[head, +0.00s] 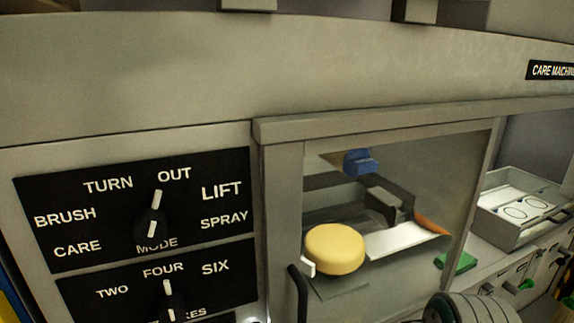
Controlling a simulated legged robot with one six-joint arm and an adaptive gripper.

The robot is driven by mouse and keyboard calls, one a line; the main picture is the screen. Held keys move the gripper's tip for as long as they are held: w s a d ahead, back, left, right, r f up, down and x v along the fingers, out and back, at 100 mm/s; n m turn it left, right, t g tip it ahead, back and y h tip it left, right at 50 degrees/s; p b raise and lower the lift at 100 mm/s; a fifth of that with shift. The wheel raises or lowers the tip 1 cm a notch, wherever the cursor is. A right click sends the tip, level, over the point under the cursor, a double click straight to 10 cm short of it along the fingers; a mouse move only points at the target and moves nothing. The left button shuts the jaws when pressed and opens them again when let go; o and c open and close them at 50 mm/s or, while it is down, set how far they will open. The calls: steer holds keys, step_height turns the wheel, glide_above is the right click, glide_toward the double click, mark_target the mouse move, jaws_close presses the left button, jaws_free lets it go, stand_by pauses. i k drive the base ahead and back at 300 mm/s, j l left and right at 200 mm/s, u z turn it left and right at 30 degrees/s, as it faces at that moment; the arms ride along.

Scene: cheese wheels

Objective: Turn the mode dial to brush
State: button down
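The mode dial (150,224) is a black knob with a white pointer line on a black panel (40,190) at the left of the head view. Its pointer aims up and slightly right, between TURN and OUT and closer to OUT. The BRUSH label (65,216) is left of the knob, above CARE; LIFT and SPRAY are on the right.
A second dial (168,300), with labels TWO, FOUR and SIX, sits just below, pointer near FOUR. A yellow cheese wheel (335,249) is behind the clear window to the right. A dark handle (299,290) stands between. A grey tray (520,205) is at far right.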

mark_target(151, 226)
steer(key=j+u, duration=0.1)
steer(key=u, duration=0.3)
steer(key=j+u, duration=0.15)
steer(key=u, duration=0.3)
steer(key=j+u, duration=0.1)
steer(key=u, duration=0.3)
steer(key=k+j, duration=0.05)
